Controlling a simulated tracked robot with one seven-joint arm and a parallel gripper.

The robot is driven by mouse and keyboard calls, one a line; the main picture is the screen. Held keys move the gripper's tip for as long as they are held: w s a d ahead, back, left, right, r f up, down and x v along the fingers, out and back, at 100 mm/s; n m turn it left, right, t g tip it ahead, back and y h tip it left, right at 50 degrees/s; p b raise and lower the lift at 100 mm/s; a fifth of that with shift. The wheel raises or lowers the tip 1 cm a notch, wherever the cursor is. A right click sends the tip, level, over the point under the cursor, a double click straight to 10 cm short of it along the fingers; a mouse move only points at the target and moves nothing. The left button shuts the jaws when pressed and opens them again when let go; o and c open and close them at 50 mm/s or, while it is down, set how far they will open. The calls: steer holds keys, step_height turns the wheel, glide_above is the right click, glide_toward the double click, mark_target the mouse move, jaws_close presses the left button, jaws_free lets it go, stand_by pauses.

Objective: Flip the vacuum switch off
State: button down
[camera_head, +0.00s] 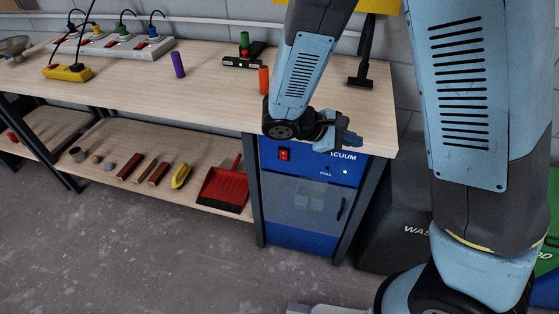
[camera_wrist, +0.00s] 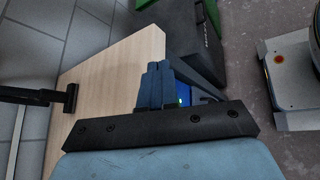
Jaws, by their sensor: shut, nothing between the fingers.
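The vacuum unit (camera_head: 318,212) is a blue cabinet with a grey translucent door, set under the right end of the workbench. Its red switch (camera_head: 284,154) sits on the upper left of the blue front panel. A small light glows on the panel's right side. Whether the switch is tipped on or off is too small to tell. My gripper (camera_head: 357,141) is shut and empty, just in front of the panel's top edge, to the right of the red switch and apart from it. In the wrist view its fingers (camera_wrist: 160,82) are together, with a sliver of blue panel and the green light beside them.
The workbench (camera_head: 130,85) holds a grey power strip (camera_head: 112,48), a yellow socket block (camera_head: 68,73), a purple cylinder (camera_head: 178,65) and an orange cylinder (camera_head: 264,79). A red dustpan (camera_head: 222,187) lies on the lower shelf. A dark waste bin (camera_head: 395,220) stands right of the cabinet.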

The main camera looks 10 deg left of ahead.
mark_target(282, 153)
steer(key=s+a+f+n+t+y, duration=0.3)
steer(key=a+f+n+t+y, duration=0.2)
steer(key=a+f+n+t, duration=0.2)
steer(key=s+a+f+n+t+y, duration=0.4)
steer(key=a+f+n+t, duration=0.4)
steer(key=a+f+n, duration=0.4)
steer(key=shift+a+f+y, duration=0.4)
steer(key=shift+a, duration=0.35)
steer(key=w, duration=0.4)
steer(key=w+r, duration=0.1)
steer(key=w, duration=0.4)
steer(key=w+d, duration=0.1)
steer(key=w, duration=0.3)
steer(key=shift+w+r, duration=0.35)
steer(key=shift+w, duration=0.05)
